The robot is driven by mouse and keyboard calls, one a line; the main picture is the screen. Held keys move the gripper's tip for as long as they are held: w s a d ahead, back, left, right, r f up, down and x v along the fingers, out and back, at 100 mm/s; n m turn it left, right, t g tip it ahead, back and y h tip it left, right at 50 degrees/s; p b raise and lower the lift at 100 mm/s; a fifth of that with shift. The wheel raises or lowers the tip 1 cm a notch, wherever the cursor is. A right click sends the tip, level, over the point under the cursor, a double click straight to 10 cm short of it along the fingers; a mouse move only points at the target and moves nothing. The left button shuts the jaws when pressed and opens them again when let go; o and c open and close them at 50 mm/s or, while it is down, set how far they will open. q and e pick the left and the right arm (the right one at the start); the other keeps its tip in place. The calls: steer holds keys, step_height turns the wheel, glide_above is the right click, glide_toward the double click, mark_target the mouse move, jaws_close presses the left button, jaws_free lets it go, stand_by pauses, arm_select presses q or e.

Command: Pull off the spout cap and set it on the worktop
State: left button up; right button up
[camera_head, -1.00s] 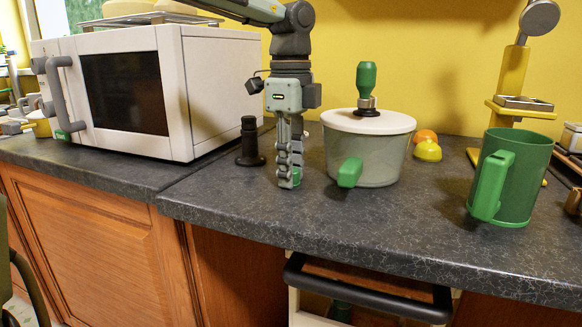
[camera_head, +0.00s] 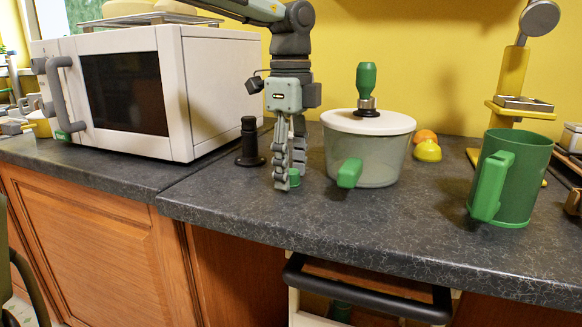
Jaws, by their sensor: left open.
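A small green cap (camera_head: 295,178) is on the worktop (camera_head: 235,205), left of the pot, partly hidden by the fingers of my left gripper. It appears to rest on the surface. My left gripper (camera_head: 290,170) points straight down with its fingers apart, one on the near left side of the cap and one behind it. I cannot tell whether a finger still touches the cap. No spout that the cap came from can be made out. My right gripper is not in view.
A lidded pot (camera_head: 385,160) with a green handle stands close to the right of my left gripper. A black stand-like object (camera_head: 249,145) and a white microwave (camera_head: 205,90) are to the left. A green mug (camera_head: 512,185) stands at the right. The front worktop is clear.

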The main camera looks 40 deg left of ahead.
arm_select(q)
steer(key=shift+r+p, duration=2.5)
steer(key=shift+r, duration=1.4)
steer(key=shift+r, duration=0.1)
step_height(320, 180, up, 12)
steer(key=shift+a, duration=0.1)
